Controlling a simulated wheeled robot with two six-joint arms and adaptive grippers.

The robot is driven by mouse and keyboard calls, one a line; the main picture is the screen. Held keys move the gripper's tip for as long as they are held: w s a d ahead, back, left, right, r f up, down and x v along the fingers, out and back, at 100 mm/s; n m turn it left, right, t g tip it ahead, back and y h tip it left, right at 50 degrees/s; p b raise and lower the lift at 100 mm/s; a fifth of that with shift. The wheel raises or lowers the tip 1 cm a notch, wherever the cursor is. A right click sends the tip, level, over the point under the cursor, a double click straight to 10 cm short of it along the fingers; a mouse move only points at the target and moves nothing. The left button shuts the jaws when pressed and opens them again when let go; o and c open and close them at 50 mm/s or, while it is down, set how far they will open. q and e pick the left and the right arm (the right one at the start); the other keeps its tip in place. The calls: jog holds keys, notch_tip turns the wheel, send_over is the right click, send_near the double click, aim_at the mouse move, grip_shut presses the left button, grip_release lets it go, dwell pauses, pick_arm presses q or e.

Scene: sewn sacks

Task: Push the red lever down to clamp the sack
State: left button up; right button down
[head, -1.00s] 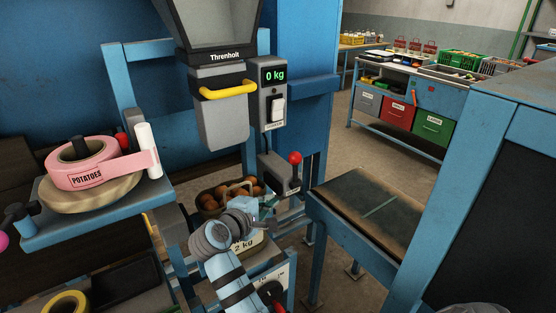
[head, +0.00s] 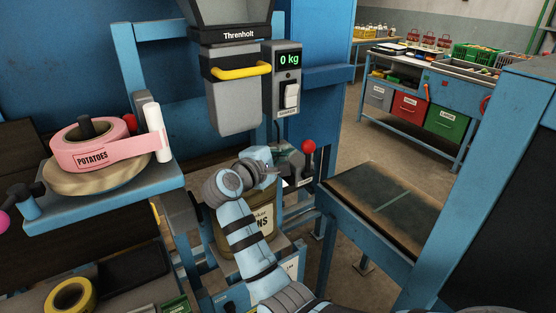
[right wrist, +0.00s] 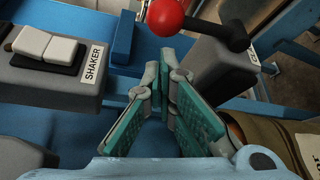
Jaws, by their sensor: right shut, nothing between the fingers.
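The red lever (head: 308,147) stands up from its dark grey box under the weighing machine. Its round red knob (right wrist: 166,17) is at the top of the right wrist view, with a black shaft running right to the box. My right gripper (head: 272,166) is just left of the lever, partly hidden by its own wrist. In the right wrist view my gripper (right wrist: 166,68) has its fingertips together and empty, below the knob in the picture; I see no contact. The brown sack (head: 266,223) is under the machine, partly behind my arm; its top is hidden. My left gripper is out of view.
The shaker switch box (right wrist: 50,65) is left of my fingers. The spout with a yellow handle (head: 242,71) hangs above, beside a display reading 0 kg (head: 289,59). A tape shelf (head: 105,205) stands at left, and a conveyor belt (head: 375,200) at right.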

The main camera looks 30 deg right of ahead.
jog(key=x, duration=0.1)
jog(key=b+x, duration=0.1)
jog(key=x, duration=0.1)
jog(key=shift+f, duration=0.25)
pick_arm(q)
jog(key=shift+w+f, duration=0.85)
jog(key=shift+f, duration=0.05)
pick_arm(e)
jog(key=shift+w+d+r, duration=0.15)
jog(key=shift+d, duration=0.2)
